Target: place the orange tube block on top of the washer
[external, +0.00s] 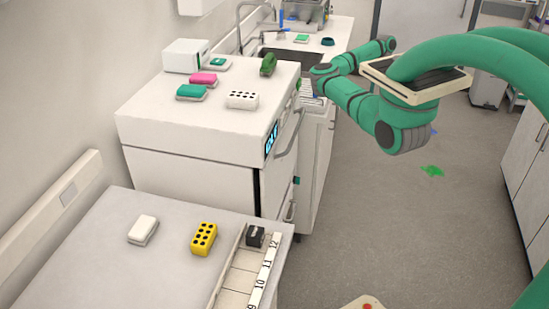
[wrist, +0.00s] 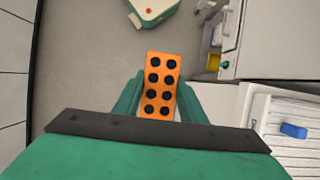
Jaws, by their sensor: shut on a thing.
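In the wrist view my gripper (wrist: 159,92) is shut on the orange tube block (wrist: 162,84), a block with two rows of dark holes. It is held between the two green fingers, over the grey floor. The washer (external: 165,126) is the white machine left of centre in the external view, with a blue display on its front. My arm reaches past the right side of the washer. In the external view I cannot make out the gripper fingers or the orange block.
On the washer's top stand a white holed block (external: 242,99), a dark green object (external: 268,65), a teal-topped block (external: 192,92), a pink-topped block (external: 203,79) and a white box (external: 186,55). Its front part is bare. A yellow block (external: 204,238) stands on the near bench.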

